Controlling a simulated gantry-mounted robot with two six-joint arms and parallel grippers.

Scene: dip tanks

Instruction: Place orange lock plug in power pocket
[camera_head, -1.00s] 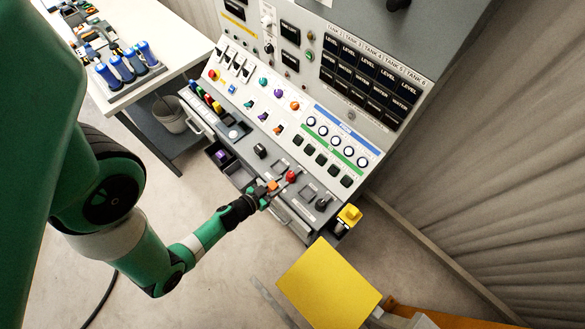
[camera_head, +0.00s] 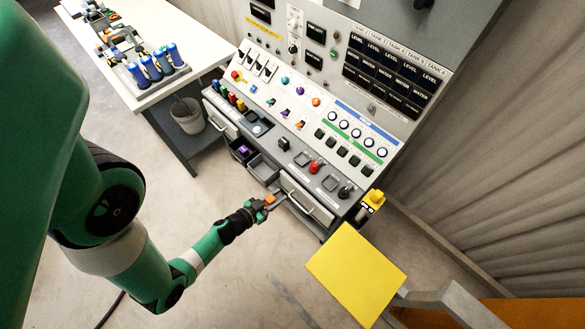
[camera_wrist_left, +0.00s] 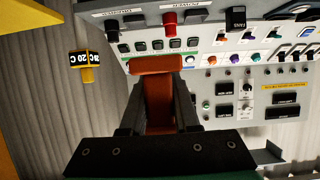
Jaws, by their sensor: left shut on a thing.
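My left gripper (camera_head: 262,206) is shut on the orange lock plug (camera_head: 269,200), in front of the console's lower edge and apart from the ledge. In the left wrist view the plug (camera_wrist_left: 157,65) shows as a wide orange bar with an orange body between the dark fingers. The power pocket (camera_head: 302,158) appears to be the square recess left of the red switch (camera_head: 315,167) on the ledge, looking empty. In the left wrist view this recess (camera_wrist_left: 196,15) lies by an inverted POWER label, near the top edge. My right gripper is not in view.
A second recess (camera_head: 331,183) lies between the red switch and a black switch (camera_head: 345,190). A black block (camera_head: 283,144) stands left of the pocket. Open bins (camera_head: 263,168) and a drawer front (camera_head: 308,198) line the console's front. A yellow block (camera_head: 374,198) stands at its right end.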

